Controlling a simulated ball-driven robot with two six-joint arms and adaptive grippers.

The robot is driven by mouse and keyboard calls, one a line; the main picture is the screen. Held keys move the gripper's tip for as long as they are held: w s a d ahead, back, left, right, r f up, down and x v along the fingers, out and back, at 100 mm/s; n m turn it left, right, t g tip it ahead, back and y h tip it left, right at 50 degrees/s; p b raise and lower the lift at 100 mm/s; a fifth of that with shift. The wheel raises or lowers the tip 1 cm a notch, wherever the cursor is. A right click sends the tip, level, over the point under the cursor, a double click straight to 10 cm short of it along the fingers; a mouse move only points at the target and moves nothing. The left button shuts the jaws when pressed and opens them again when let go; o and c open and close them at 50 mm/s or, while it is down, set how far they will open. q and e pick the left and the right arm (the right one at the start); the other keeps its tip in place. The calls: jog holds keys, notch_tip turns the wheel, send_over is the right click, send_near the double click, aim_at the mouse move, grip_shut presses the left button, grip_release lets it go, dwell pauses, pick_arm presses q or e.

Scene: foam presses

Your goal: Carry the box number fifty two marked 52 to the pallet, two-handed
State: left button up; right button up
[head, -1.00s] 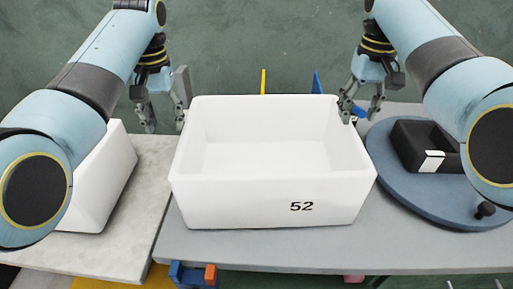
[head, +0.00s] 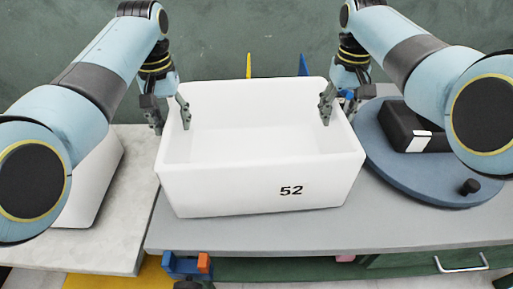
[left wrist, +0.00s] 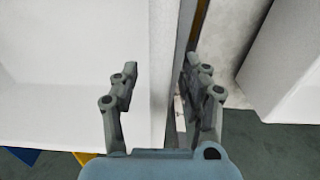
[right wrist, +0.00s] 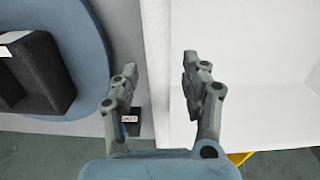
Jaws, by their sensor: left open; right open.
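The white box marked 52 (head: 240,186) stands upright and empty on the grey table. Its number is black on the near wall. My left gripper (head: 170,123) is open at the box's left wall, with one finger inside and one outside. The left wrist view shows the wall (left wrist: 160,90) between the fingers, without clear contact. My right gripper (head: 338,114) is open at the right wall, also with one finger inside. The right wrist view shows that wall (right wrist: 157,70) between its fingers. I cannot make out the pallet for certain.
Another white box (head: 92,180) stands on the pale table at the left, behind my left arm. A blue round turntable (head: 440,190) with a black box (head: 414,130) is close on the right. A blue and orange object (head: 187,265) is below the front edge.

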aim_at(334, 125)
pick_arm(q)
jog(key=shift+f, duration=2.15)
pick_arm(e)
jog(key=shift+f, duration=2.1)
pick_arm(q)
grip_shut()
pick_arm(e)
grip_shut()
